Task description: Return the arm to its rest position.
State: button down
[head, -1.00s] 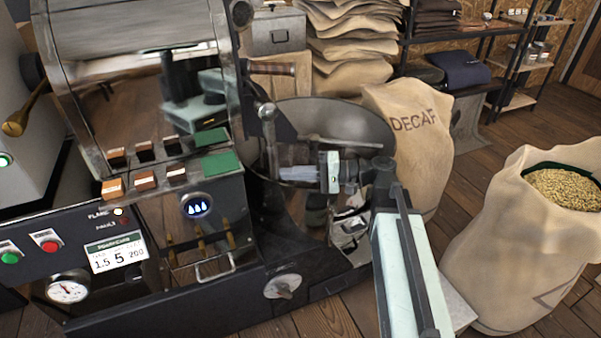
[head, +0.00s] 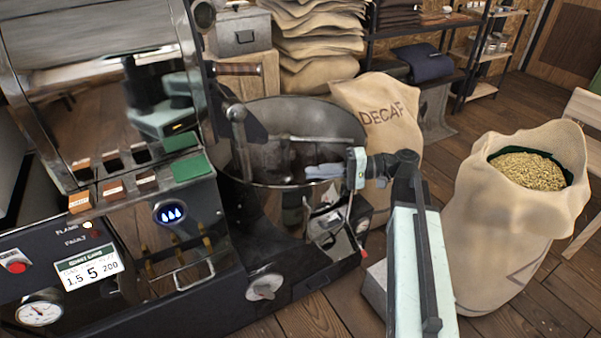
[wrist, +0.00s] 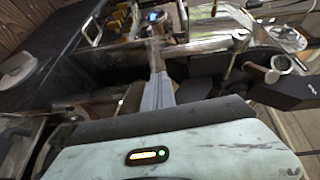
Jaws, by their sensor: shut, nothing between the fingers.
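My gripper (head: 325,172) is raised in the head view, in front of the round metal cooling pan (head: 318,118) of the roaster. Its fingers point left, are shut and hold nothing. In the wrist view my gripper (wrist: 158,92) shows as a closed grey pair of fingers pointing away toward the roaster's front. My pale green arm rises from the lower right of the head view, bent at a dark joint.
The roaster (head: 100,210) with its buttons and gauge fills the left. A DECAF sack (head: 392,130) stands behind my arm. An open sack of pale beans (head: 500,240) stands to the right. Shelves (head: 440,60) are at the back. Wooden floor shows between.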

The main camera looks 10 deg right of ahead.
jog(key=s+a+f+n+g+h, duration=0.1)
jog(key=s+a+f+g+h, duration=0.2)
jog(key=a+f, duration=0.45)
notch_tip(320, 180, down, 5)
jog(key=s+a+h, duration=0.2)
jog(key=s+h, duration=0.1)
jog(key=h, duration=0.1)
jog(key=d+f+t+h, duration=0.1)
jog(key=d+f+h, duration=0.8)
jog(key=d, duration=0.5)
notch_tip(320, 180, up, 26)
jog(key=d+h+p, duration=0.1)
jog(key=p, duration=2.5)
jog(key=shift+w+d+r+m+t+p, duration=0.2)
jog(key=shift+d+m+t+p, duration=0.1)
jog(key=shift+m+t, duration=0.1)
